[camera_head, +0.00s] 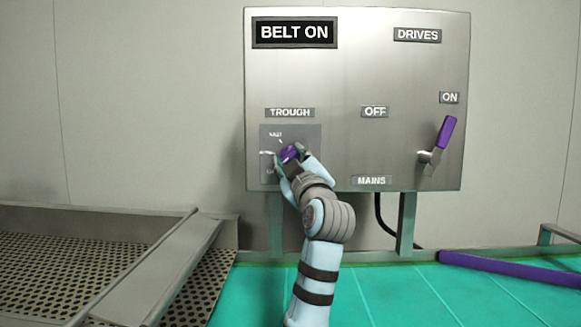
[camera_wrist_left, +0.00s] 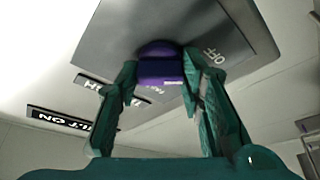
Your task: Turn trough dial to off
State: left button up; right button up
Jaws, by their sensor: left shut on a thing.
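The trough dial (camera_head: 289,152) is a purple knob on a small grey plate (camera_head: 312,132), under the TROUGH label on the left of the steel control panel. My left gripper (camera_head: 296,165) is at the panel and shut on the dial. In the left wrist view the purple dial (camera_wrist_left: 160,68) sits between the two green fingers, and an OFF marking (camera_wrist_left: 214,56) shows to its right. The lower markings of the plate are partly hidden in the head view, and I cannot tell exactly which way the dial points. My right gripper is not in view.
A purple-handled MAINS switch (camera_head: 442,135) sticks out at the panel's right, its handle up near ON. A BELT ON sign (camera_head: 295,32) is at top left. A perforated metal tray (camera_head: 70,262) stands at lower left, with a purple bar (camera_head: 510,268) at right.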

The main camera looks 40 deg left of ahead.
pick_arm(q)
jog(key=shift+n, duration=0.5)
jog(key=o, duration=1.2)
jog(key=shift+w, duration=0.1)
jog(key=shift+c, duration=0.2)
jog(key=v, duration=1.2)
